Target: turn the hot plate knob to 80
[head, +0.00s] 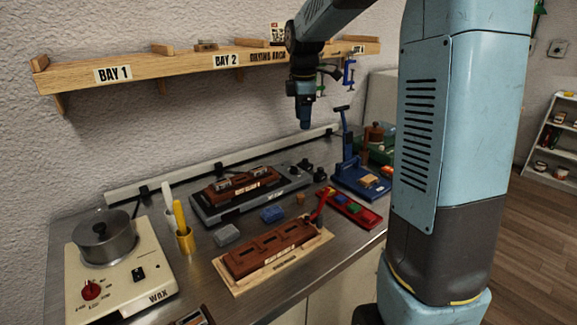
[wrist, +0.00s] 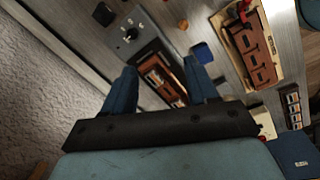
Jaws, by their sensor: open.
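A long grey unit (head: 205,209) lies flat along the back of the bench with a brown wooden holder (head: 240,187) on it. A dark round knob (head: 303,165) is at its right end; in the wrist view this knob (wrist: 131,34) has pale marks around it, too small to read. A cream box marked WAX (head: 143,272), at the left, bears a pot (head: 104,241) and a red knob (head: 91,291). No frame shows the words "hot plate". My gripper (head: 305,120) hangs above the grey unit's right end, touching nothing. In the wrist view its fingers (wrist: 163,82) are apart and empty.
A wooden shelf (head: 135,72) with bay labels runs along the wall, behind my gripper. A blue press (head: 362,178) stands right of the grey unit. A brown slotted rack (head: 268,252), small blocks and a cup of sticks (head: 185,241) stand nearer the front.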

